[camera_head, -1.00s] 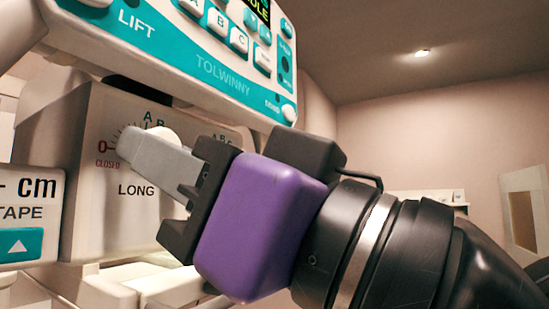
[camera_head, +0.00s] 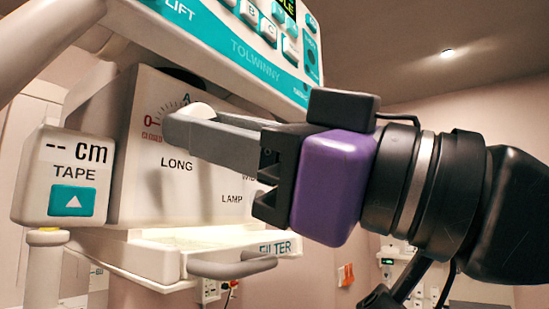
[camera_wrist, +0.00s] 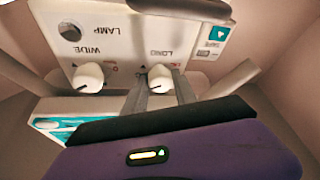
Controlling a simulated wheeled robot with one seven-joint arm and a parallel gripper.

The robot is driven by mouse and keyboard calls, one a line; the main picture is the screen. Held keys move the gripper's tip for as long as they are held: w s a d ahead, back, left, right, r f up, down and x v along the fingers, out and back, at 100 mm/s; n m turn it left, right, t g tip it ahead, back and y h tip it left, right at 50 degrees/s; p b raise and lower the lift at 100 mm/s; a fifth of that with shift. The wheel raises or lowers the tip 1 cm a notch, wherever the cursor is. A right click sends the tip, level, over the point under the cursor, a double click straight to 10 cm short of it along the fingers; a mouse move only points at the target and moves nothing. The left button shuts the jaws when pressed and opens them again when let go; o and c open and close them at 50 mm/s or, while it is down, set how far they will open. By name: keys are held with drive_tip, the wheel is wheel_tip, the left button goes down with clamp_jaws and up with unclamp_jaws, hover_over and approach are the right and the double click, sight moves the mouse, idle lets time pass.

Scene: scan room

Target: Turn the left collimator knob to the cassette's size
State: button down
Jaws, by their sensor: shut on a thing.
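The left collimator knob, a white round knob over the word LONG, shows just above my fingers in the head view (camera_head: 203,110) and between them in the wrist view (camera_wrist: 158,76). My gripper (camera_head: 180,130), purple and black with grey fingers, is shut on this knob. In the wrist view, which is upside down, the two fingertips (camera_wrist: 158,88) lie on either side of it. The dial around the knob has a red 0, CLOSED and a letter A; my fingers hide part of it. I cannot read the knob's setting. No cassette is in view.
The WIDE knob (camera_wrist: 88,77) and LAMP button (camera_wrist: 70,32) are beside it. A TOLWINNY control panel (camera_head: 240,48) overhangs my gripper. A TAPE display (camera_head: 68,175) reads "-- cm" at left. A handle (camera_head: 232,268) and FILTER tray front (camera_head: 276,248) are below.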

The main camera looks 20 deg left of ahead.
drive_tip(key=n+g, duration=0.1)
drive_tip(key=n, duration=0.2)
drive_tip(key=n+g+h+b, duration=0.1)
drive_tip(key=n+g, duration=0.1)
drive_tip(key=n, duration=0.2)
drive_tip(key=shift+w+r, duration=0.1)
drive_tip(key=shift+r, duration=0.1)
drive_tip(key=n+h, duration=0.1)
drive_tip(key=n, duration=0.1)
drive_tip(key=n+g+h, duration=0.1)
drive_tip(key=n, duration=0.2)
drive_tip(key=shift+r+n+p, duration=0.15)
drive_tip(key=shift+n+p, duration=0.15)
drive_tip(key=shift+p, duration=0.1)
drive_tip(key=shift+n, duration=0.3)
drive_tip(key=c, duration=1)
unclamp_jaws()
drive_tip(key=d+b, duration=0.1)
drive_tip(key=d, duration=0.7)
drive_tip(key=shift+w+f+b, duration=0.25)
drive_tip(key=shift+b, duration=0.1)
